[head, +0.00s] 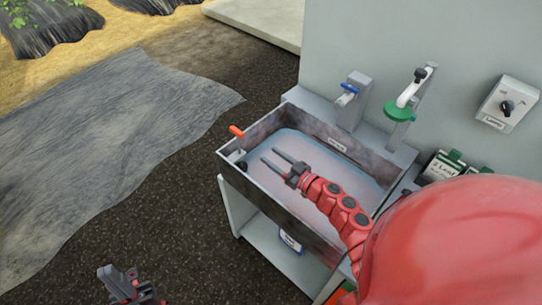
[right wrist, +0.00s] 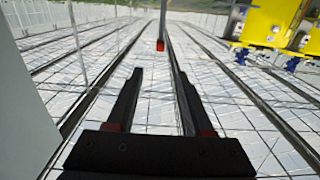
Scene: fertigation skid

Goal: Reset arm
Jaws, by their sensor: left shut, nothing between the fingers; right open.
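My right gripper (head: 269,155) reaches in from the right on its red arm. In the head view it is in front of or above the grey basin (head: 240,183), with its two dark fingers apart and nothing between them. The right wrist view shows the same open fingers (right wrist: 158,72). My left gripper (head: 118,276) is low at the left edge of the bottom, over dark ground. It is shut and empty, and most of its arm is out of the picture.
The basin holds pale liquid and has an orange-handled lever (head: 237,131) at its left corner. A switch box (head: 507,103) is on the wall.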

